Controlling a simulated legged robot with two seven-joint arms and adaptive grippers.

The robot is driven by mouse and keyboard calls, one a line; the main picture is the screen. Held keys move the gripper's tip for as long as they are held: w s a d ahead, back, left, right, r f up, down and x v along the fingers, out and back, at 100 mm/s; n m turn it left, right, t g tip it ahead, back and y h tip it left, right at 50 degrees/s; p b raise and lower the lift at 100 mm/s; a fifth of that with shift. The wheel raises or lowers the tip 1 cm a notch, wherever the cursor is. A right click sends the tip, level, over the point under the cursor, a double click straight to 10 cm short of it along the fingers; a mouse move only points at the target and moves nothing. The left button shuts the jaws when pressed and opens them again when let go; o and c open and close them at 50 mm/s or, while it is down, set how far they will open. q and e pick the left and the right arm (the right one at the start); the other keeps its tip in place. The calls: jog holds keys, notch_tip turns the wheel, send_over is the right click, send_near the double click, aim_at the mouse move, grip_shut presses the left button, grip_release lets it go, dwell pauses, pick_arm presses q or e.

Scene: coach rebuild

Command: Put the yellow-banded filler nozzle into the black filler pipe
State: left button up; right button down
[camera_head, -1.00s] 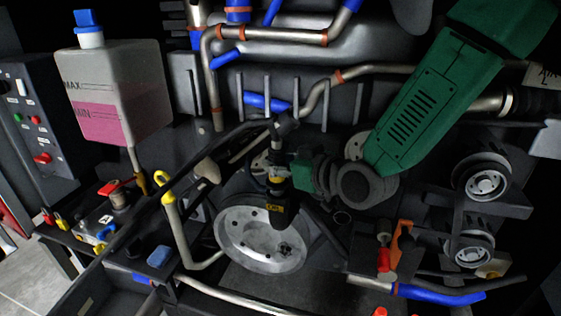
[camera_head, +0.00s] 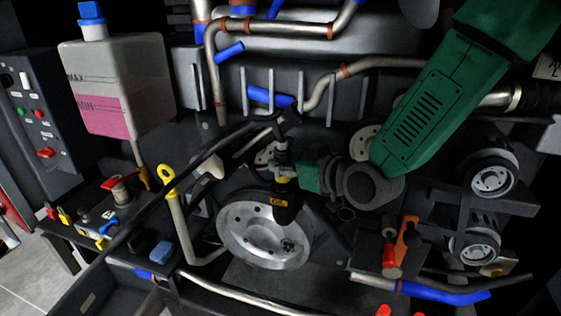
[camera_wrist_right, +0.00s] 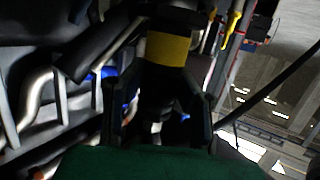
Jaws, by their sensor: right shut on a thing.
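My right gripper (camera_head: 292,175), on the green arm from the upper right, is shut on the filler nozzle. In the right wrist view the yellow band (camera_wrist_right: 168,48) shows just beyond the dark fingers. A small dark round opening (camera_head: 346,214) lies right of the nozzle, below the wrist; it may be the black filler pipe, but I cannot tell for sure. The nozzle is apart from it. My left gripper is not in view.
A black hose (camera_head: 215,148) runs from near the nozzle to the lower left. The large pulley wheel (camera_head: 240,236) is close behind. A yellow-ringed dipstick (camera_head: 167,174) stands left, a coolant tank (camera_head: 135,65) upper left. Orange and red handles (camera_head: 408,238) stand at right, near two pulleys.

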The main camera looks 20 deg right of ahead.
dwell(0.4)
jog(key=shift+s+f+b, duration=0.1)
jog(key=shift+f+b, duration=0.35)
jog(key=shift+f, duration=0.15)
jog(key=c, duration=0.8)
grip_release()
jog(key=shift+a, duration=0.1)
jog(key=shift+p+v, duration=0.3)
jog(key=shift+v, duration=0.8)
jog(key=shift+p+v, duration=0.55)
jog(key=shift+v, duration=2.35)
